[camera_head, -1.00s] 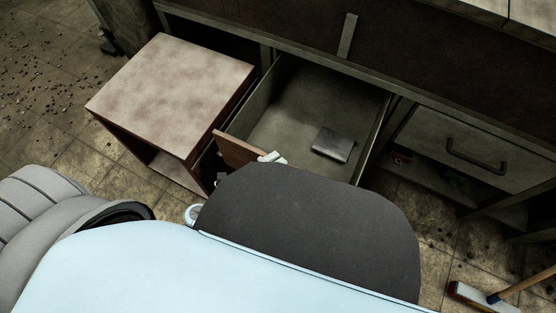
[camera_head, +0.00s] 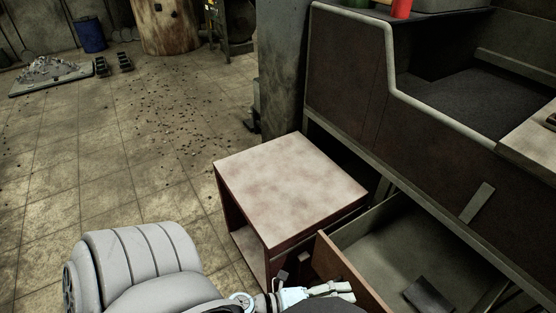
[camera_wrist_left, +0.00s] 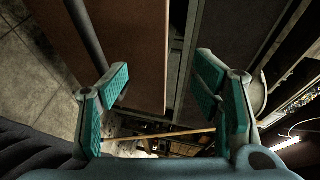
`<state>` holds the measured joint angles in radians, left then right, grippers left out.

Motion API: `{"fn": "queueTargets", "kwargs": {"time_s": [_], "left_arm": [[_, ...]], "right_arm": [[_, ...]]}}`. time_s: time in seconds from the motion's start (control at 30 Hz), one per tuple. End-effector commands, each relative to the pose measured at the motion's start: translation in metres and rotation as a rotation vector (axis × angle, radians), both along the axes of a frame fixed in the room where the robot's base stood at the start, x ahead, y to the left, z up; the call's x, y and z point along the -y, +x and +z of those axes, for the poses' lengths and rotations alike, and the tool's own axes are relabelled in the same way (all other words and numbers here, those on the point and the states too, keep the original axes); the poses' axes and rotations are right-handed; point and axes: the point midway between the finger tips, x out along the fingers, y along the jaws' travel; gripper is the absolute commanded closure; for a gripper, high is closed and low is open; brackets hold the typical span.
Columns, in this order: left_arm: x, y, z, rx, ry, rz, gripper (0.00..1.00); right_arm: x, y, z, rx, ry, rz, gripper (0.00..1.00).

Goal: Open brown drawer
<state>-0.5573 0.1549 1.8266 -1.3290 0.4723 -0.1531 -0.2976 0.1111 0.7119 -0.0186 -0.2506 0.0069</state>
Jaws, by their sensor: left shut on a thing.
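The brown drawer (camera_head: 345,275) is pulled out of the bench on the right in the head view, and its brown front panel faces my side. The open grey-green inside shows, with a flat dark block lying in it. My left gripper (camera_head: 322,291) is at the outer side of this front, near its top edge, and is shut on the drawer. In the left wrist view my left gripper (camera_wrist_left: 163,76) has its teal pads on either side, with a brown panel (camera_wrist_left: 135,45) and a dark bar beyond them. The exact contact is hidden. My right gripper is out of view.
A cabinet with a pale mottled top (camera_head: 290,185) stands just left of the drawer. The dark bench (camera_head: 440,165) rises behind both. The tiled floor (camera_head: 110,170) on the left is mostly open, with scattered debris. A blue barrel (camera_head: 90,36) stands far back.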

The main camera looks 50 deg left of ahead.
Motion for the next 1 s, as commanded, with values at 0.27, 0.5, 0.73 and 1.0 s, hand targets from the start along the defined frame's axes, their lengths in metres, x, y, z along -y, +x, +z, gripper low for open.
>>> {"fn": "queueTargets", "kwargs": {"time_s": [0.27, 0.5, 0.73, 1.0], "left_arm": [[-0.01, -0.062, -0.02, -0.09, -0.005, -0.027, 0.67], [-0.023, -0.082, -0.016, -0.086, -0.006, -0.024, 0.67], [-0.037, -0.102, -0.012, -0.084, -0.005, -0.02, 0.67], [-0.05, -0.124, -0.003, -0.088, -0.009, -0.024, 0.67]], "right_arm": [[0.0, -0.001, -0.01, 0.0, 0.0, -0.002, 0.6], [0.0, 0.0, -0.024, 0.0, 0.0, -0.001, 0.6], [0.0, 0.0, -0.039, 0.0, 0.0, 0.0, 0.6], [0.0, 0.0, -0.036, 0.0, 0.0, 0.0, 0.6]]}}
